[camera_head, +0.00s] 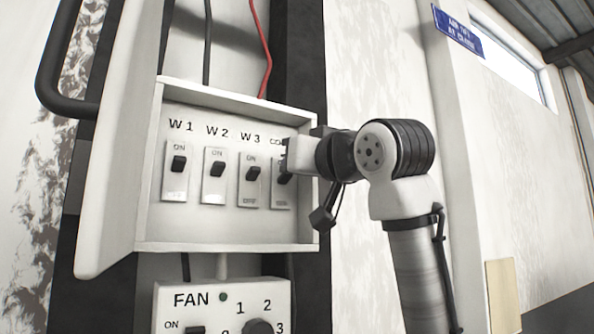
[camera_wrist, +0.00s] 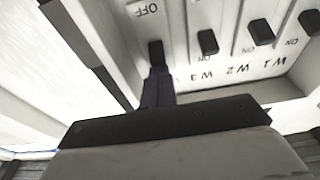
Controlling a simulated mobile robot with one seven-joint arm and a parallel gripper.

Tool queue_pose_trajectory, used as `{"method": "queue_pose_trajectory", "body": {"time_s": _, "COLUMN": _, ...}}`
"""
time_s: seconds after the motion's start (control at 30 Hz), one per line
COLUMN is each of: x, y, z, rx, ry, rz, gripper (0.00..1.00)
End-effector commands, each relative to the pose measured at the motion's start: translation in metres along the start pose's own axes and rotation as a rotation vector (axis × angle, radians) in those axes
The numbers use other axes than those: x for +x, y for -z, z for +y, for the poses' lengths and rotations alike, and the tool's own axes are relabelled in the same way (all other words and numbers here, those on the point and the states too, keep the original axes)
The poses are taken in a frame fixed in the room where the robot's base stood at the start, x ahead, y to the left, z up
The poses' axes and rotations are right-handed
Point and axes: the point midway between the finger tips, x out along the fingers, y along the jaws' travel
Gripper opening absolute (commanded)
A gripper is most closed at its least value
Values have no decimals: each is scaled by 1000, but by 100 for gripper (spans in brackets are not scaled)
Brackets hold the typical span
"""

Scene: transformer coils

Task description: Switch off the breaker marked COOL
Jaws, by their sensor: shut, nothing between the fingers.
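The COOL breaker (camera_head: 281,196) is the rightmost switch in the open white box, its label partly hidden by my gripper. Its black toggle (camera_wrist: 156,53) shows in the wrist view, with the OFF mark beyond it; it appears to sit toward the ON end, in line with the other toggles. My gripper (camera_head: 286,160) is shut and empty, at the upper part of this breaker. In the wrist view its dark fingertips (camera_wrist: 157,80) are right at the toggle's ON-side end. I cannot tell whether they touch it.
Breakers W1 (camera_head: 176,171), W2 (camera_head: 214,177) and W3 (camera_head: 250,182) stand to the left, toggles up toward ON. The box's raised rim (camera_head: 231,247) surrounds them. A FAN panel (camera_head: 222,300) with a knob is below. The box door (camera_head: 117,150) hangs open left.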

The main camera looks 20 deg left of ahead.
Motion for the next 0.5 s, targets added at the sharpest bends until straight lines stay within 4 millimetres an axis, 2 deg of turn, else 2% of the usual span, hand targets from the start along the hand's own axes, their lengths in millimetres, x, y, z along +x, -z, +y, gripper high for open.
{"method": "queue_pose_trajectory", "body": {"time_s": 0.23, "x": -6, "y": -7, "z": -5, "rx": 1, "ry": 1, "rz": 11, "gripper": 0}}
{"method": "queue_pose_trajectory", "body": {"time_s": 0.5, "x": -9, "y": -16, "z": -7, "rx": 3, "ry": 2, "rz": 175, "gripper": 0}}
